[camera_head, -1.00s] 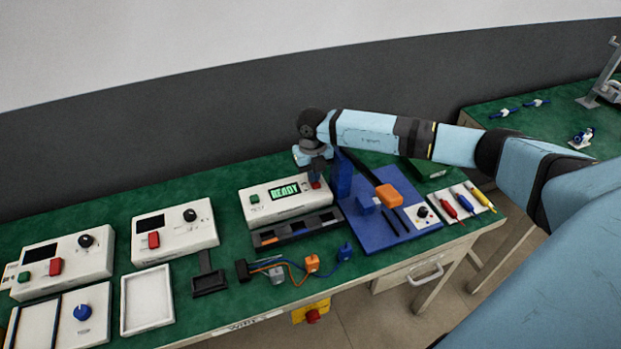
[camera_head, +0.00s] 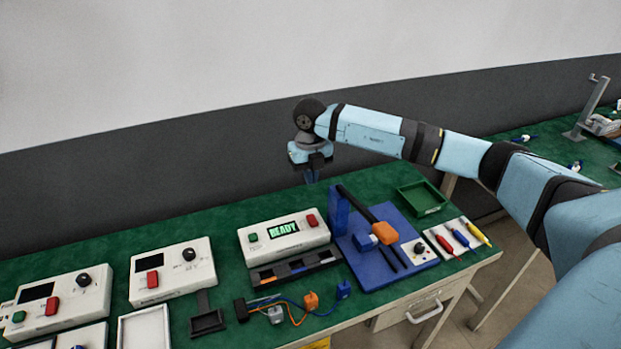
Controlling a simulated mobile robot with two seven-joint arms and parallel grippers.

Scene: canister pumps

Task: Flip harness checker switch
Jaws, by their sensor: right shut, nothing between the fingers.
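The harness checker (camera_head: 290,238) is a white box on the green bench, with a lit display reading READY (camera_head: 283,229). It has a red switch (camera_head: 312,220) at its right end and a green button (camera_head: 253,237) at its left. A dark connector strip (camera_head: 296,268) lies along its front. My right gripper (camera_head: 313,178) points down, shut and empty, above and behind the checker's right end, clear of the switch. My left gripper is not in view.
A blue fixture plate (camera_head: 374,267) with an upright post and orange-headed lever stands right of the checker. A wire harness (camera_head: 293,309) lies in front. Two similar white units (camera_head: 172,270) (camera_head: 62,301) stand left. A green tray (camera_head: 421,198) sits at the back right.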

